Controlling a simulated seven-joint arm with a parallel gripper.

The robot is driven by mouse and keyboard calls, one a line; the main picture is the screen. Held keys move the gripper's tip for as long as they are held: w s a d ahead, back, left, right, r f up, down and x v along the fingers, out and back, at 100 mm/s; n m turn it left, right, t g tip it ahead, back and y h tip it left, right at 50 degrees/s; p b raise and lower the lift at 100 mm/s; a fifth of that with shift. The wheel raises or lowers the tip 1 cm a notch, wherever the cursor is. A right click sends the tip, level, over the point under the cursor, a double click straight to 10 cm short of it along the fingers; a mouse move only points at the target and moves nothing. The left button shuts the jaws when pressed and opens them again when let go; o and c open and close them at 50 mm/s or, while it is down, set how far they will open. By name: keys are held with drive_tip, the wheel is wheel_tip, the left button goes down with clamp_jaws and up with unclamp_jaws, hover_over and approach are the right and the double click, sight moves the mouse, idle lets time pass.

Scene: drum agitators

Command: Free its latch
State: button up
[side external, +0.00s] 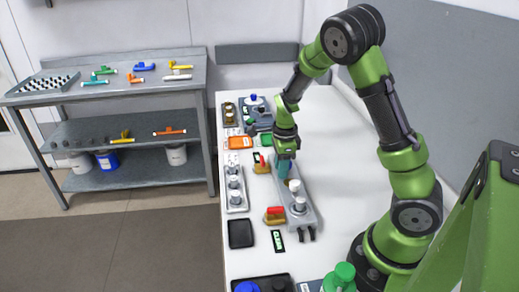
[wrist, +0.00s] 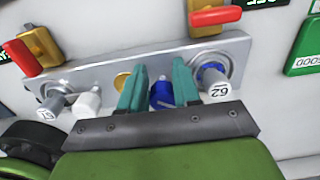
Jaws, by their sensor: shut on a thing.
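My gripper (wrist: 160,90) has two teal fingers shut on a blue cylindrical part (wrist: 162,96) at the grey plate (wrist: 115,70). In the side view my gripper (side external: 283,170) is low over the far half of this plate (side external: 307,208). A latch with a red handle on a yellow block (wrist: 38,45) is at the plate's left edge in the wrist view. A second red and yellow latch (wrist: 212,17) is at the upper right. They also show in the side view, one nearer (side external: 274,214) and one farther (side external: 261,164). The fingers are apart from both latches.
A tray of white cylinders (side external: 236,188), a black tray (side external: 240,233) and a small black sign (side external: 278,240) lie nearby. The white bench right of the plate is clear.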

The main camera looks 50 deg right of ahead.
drive_tip(key=shift+s+d, duration=0.75)
drive_tip(key=shift+s, duration=0.1)
drive_tip(key=o, duration=0.8)
drive_tip(key=shift+f, duration=0.1)
drive_tip(key=shift+o, duration=0.2)
drive_tip(key=r, duration=0.3)
drive_tip(key=shift+w+r, duration=0.2)
drive_tip(key=shift+a+r, duration=0.15)
drive_tip(key=shift+r, duration=1.25)
drive_tip(key=shift+r, duration=0.1)
wheel_tip(320, 180, up, 4)
drive_tip(key=shift+w+f, duration=0.1)
drive_tip(key=shift+f, duration=1.45)
